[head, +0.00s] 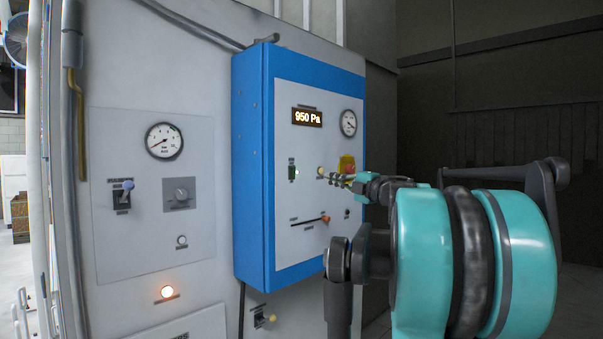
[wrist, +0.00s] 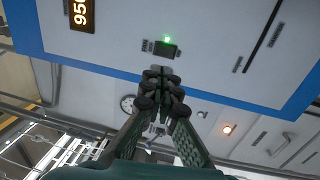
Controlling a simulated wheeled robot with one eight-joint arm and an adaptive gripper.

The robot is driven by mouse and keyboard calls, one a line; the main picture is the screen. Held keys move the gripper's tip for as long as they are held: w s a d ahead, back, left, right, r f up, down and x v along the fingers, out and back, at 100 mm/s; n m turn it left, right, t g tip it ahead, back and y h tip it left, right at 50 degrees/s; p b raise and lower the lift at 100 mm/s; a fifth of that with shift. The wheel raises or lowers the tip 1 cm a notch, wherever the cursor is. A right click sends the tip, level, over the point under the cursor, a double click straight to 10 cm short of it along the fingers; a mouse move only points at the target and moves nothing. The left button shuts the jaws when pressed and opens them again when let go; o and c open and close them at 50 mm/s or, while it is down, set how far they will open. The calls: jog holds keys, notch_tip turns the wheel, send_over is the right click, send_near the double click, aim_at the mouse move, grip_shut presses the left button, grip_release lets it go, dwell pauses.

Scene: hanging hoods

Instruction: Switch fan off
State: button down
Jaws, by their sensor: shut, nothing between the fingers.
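The blue control box (head: 255,165) on the wall has a display (head: 307,117) reading 950 Pa. A small black switch (head: 292,172) with a lit green light sits on its front, left of my gripper. In the wrist view this switch (wrist: 163,49) and its green light (wrist: 167,38) are just beyond my fingertips. My gripper (head: 326,177) is shut and empty, in front of the box; its fingers (wrist: 161,75) are together in the wrist view. I cannot tell whether the tips touch the panel.
The box also has a gauge (head: 348,123), a red and yellow button (head: 347,163) partly behind my gripper, and a red slider knob (head: 326,218). The left panel has a gauge (head: 164,141), a toggle (head: 126,190), a dial (head: 181,194) and a lit orange lamp (head: 167,292).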

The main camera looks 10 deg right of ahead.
aim_at(294, 169)
jog(key=shift+s+a, duration=0.1)
dwell(0.3)
jog(key=x, duration=1.3)
jog(key=shift+w+a, duration=0.25)
jog(key=shift+a, duration=0.1)
jog(key=shift+w, duration=0.1)
jog(key=shift+a, duration=0.1)
jog(key=shift+w+a+r, duration=0.2)
jog(key=shift+w, duration=0.05)
jog(key=shift+s+d, duration=0.1)
